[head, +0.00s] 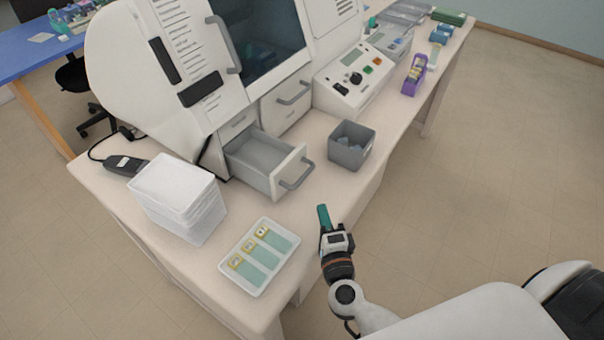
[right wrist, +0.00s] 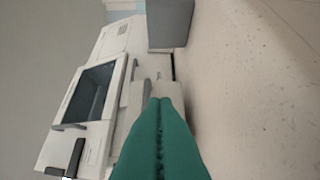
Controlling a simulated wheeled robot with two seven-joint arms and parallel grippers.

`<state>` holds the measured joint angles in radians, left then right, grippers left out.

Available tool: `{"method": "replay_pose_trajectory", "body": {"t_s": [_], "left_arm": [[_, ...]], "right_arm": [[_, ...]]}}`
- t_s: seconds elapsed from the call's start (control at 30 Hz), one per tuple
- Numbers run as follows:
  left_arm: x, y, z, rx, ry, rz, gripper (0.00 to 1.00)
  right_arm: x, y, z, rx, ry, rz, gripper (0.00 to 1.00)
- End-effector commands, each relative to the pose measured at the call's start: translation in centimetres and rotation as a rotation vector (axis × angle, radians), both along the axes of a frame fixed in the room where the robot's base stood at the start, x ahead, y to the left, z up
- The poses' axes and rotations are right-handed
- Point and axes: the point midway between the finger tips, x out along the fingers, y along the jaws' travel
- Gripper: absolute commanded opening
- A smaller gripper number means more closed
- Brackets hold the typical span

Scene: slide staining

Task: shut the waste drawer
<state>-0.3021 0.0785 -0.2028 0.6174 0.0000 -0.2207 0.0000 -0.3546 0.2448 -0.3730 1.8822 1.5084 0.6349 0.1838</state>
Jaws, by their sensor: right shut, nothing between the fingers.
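The waste drawer (head: 268,163) is pulled out of the lower front of the white staining machine (head: 205,60). It looks empty, and its grey bar handle (head: 295,168) faces the front right. My right gripper (head: 323,212) is shut and empty, with green fingers, near the table's front edge. It is apart from the drawer, in front of and to the right of the handle. In the right wrist view the green fingers (right wrist: 160,140) are closed together, and part of the drawer front shows beyond their tips. My left gripper is not in view.
A grey bin (head: 350,147) stands just right of the drawer. A white tray with several slides (head: 259,257) lies in front, and stacked white containers (head: 178,195) stand to the left. A closed drawer (head: 287,108) and a control panel (head: 354,75) lie behind. The tabletop between tray and bin is clear.

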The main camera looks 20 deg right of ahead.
Motion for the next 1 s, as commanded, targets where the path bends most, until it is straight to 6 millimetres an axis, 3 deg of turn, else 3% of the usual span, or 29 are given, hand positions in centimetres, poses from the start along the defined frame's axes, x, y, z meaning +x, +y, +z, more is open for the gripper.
{"method": "replay_pose_trajectory", "body": {"t_s": [0.4,0.5,0.7,1.0], "left_arm": [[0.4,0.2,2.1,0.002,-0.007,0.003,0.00],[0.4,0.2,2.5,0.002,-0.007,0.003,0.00],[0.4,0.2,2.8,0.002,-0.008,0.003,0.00],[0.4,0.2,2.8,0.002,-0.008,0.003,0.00]], "right_arm": [[8.9,-1.8,0.2,-0.001,-0.002,0.000,0.00],[10.2,-0.6,0.2,0.000,-0.001,0.002,0.00],[11.5,0.3,0.0,0.000,0.000,0.000,0.00],[11.7,0.5,-0.1,0.000,0.000,0.001,0.00]]}}
